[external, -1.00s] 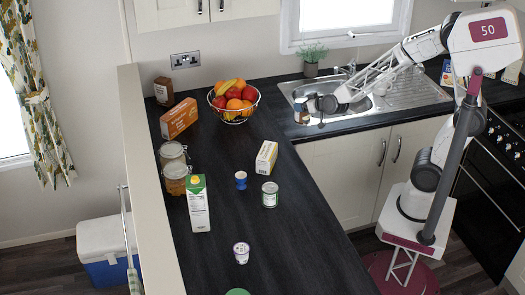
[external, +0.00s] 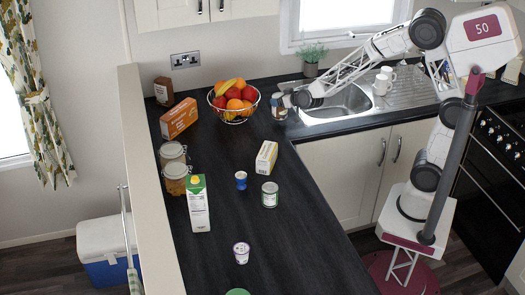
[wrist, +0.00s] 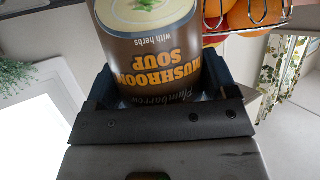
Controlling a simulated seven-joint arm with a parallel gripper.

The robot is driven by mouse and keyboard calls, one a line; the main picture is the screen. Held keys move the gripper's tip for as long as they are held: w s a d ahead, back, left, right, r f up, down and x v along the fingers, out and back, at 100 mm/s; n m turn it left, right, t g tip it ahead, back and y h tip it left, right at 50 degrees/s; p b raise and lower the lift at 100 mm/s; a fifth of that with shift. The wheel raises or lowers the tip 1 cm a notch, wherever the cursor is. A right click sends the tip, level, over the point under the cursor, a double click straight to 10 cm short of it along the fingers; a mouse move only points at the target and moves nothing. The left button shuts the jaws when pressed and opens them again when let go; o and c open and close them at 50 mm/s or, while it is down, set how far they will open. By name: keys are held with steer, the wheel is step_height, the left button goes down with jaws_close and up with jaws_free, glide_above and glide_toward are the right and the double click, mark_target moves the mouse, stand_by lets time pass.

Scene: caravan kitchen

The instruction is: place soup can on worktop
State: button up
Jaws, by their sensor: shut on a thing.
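The soup can (external: 279,106), brown with a cream band and labelled mushroom soup, is between the fingers of my gripper (external: 287,101). In the wrist view the can (wrist: 150,45) fills the space between the dark fingers, with its lettering upside down. My gripper is shut on it. The can is over the black worktop (external: 235,150), just right of the fruit bowl and left of the sink. I cannot tell whether its base touches the worktop.
The wire fruit bowl (external: 234,102) is close to the can's left. The sink (external: 340,103) is to the right, with white cups (external: 383,82) on its drainer. A yellow-white box (external: 266,157), green-white tin (external: 270,195), blue tin (external: 241,180) and carton (external: 198,204) stand nearer the front.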

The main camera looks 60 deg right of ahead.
steer(key=shift+w, duration=0.1)
stand_by(0.3)
steer(key=shift+f, duration=1.7)
steer(key=shift+f, duration=0.15)
steer(key=o, duration=1.1)
steer(key=shift+o, duration=0.2)
steer(key=shift+s+a+r, duration=0.1)
steer(key=shift+s+r, duration=0.25)
steer(key=shift+s, duration=0.1)
steer(key=v, duration=1.1)
steer(key=shift+f, duration=0.1)
steer(key=shift+s, duration=0.1)
